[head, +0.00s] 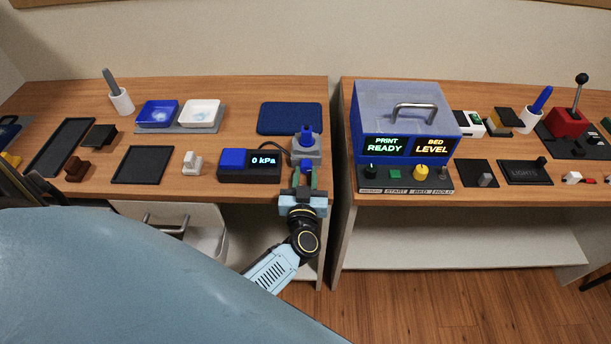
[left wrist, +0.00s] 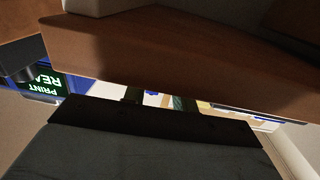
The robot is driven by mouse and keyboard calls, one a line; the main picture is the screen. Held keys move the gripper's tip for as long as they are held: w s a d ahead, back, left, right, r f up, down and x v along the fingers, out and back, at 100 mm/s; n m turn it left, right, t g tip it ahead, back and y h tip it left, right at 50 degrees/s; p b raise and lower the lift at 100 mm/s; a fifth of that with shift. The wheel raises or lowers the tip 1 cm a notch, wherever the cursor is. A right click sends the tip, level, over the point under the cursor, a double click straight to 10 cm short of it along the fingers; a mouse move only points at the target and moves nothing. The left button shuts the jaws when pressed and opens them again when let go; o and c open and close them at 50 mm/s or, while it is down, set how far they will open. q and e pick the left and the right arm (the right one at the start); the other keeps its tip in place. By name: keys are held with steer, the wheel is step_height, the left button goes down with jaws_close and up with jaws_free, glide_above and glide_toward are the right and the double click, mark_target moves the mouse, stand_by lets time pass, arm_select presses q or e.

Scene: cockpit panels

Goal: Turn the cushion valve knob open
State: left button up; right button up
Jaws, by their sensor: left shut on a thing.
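The cushion valve (head: 306,149) is a grey block with a blue top at the front right edge of the left desk. A blue part, which I take as its knob, shows low at the front, largely hidden by my gripper. My left gripper (head: 305,178) comes up from below the desk edge and is shut on that part. The display (head: 264,161) beside the valve reads 0 kPa. In the left wrist view, the dark gripper body and the desk edge (left wrist: 150,45) fill most of the picture, and the knob cannot be made out. My right gripper is out of view.
A blue cushion pad (head: 290,118) lies behind the valve. A dark hose runs between the display box and the valve. A gap separates this desk from the right one, where a blue machine (head: 408,110) stands close by. An open drawer (head: 180,222) hangs below left.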

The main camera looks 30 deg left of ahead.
arm_select(q)
steer(key=shift+r+m+p, duration=0.25)
steer(key=shift+m+p, duration=0.45)
steer(key=shift+p, duration=0.5)
steer(key=shift+f+m+p, duration=0.2)
steer(key=shift+m+p, duration=0.3)
steer(key=shift+p, duration=0.05)
steer(key=o, duration=1)
steer(key=shift+c, duration=0.2)
steer(key=shift+s, duration=0.1)
steer(key=v, duration=1.3)
steer(key=shift+p, duration=0.45)
steer(key=shift+d, duration=0.15)
